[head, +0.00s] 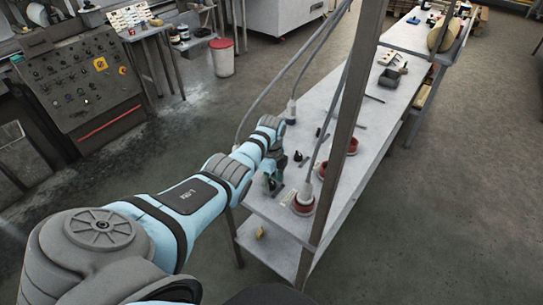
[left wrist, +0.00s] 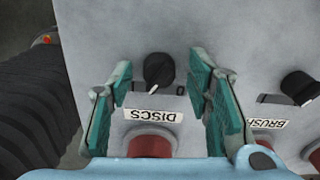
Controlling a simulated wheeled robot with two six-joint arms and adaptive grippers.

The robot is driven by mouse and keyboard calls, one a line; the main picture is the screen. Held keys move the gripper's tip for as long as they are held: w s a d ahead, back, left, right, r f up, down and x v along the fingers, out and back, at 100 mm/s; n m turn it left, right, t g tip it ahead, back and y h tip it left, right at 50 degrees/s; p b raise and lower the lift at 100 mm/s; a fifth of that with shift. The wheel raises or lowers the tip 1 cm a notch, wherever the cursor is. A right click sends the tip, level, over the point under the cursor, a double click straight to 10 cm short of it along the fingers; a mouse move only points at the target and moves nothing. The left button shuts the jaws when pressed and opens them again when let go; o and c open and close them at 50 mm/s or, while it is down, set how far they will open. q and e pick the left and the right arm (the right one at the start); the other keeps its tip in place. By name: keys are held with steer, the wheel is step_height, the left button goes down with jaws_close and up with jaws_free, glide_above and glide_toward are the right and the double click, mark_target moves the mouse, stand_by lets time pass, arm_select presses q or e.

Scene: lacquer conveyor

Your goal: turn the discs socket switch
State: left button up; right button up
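The discs switch (left wrist: 159,71) is a black rotary knob on a pale grey surface in the left wrist view, its pointer mark towards lower left. A DISCS label (left wrist: 153,115), upside down in this view, lies beside it, with a red socket (left wrist: 152,143) below. My left gripper (left wrist: 160,80) is open, one teal finger on each side of the knob, with a visible gap to both. In the head view, my left gripper (head: 272,182) is at the near end of the bench; I cannot make out the discs knob there. My right gripper is not in view.
A second black knob (left wrist: 299,86) with a BRUSH label (left wrist: 269,124) is to the right in the left wrist view. In the head view, a grey post (head: 345,130) and hanging cables stand close to my left arm along the long bench (head: 360,150).

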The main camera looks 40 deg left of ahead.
mark_target(271, 182)
arm_select(q)
step_height(271, 182, up, 12)
stand_by(0.4)
steer(key=shift+s+f, duration=0.1)
stand_by(0.3)
